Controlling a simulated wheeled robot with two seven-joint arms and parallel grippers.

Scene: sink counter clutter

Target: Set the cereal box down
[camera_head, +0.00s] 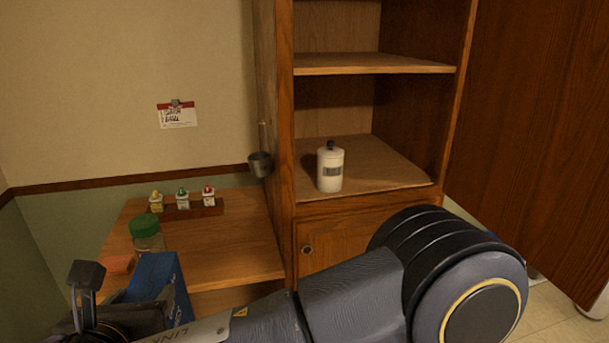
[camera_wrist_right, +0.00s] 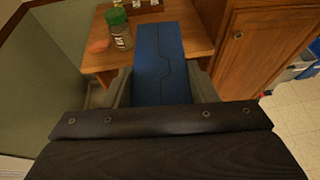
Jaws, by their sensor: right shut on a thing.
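The blue cereal box (camera_head: 160,279) is at the lower left of the head view, at the front of the wooden counter (camera_head: 235,249). My right gripper (camera_head: 118,306) reaches across from the right and is shut on the box. In the right wrist view the blue box (camera_wrist_right: 160,62) stands out between the two fingers of my right gripper (camera_wrist_right: 162,90), with the counter (camera_wrist_right: 195,35) beyond it. I cannot tell whether the box touches the counter, as its lower part is hidden. My left gripper is not in view.
A green-lidded jar (camera_head: 146,236) and an orange item (camera_head: 118,264) are close beside the box. Several small bottles stand on a rack (camera_head: 210,210) at the back. A white bottle (camera_head: 330,170) stands on the cabinet shelf (camera_head: 385,172). The counter's right part is clear.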

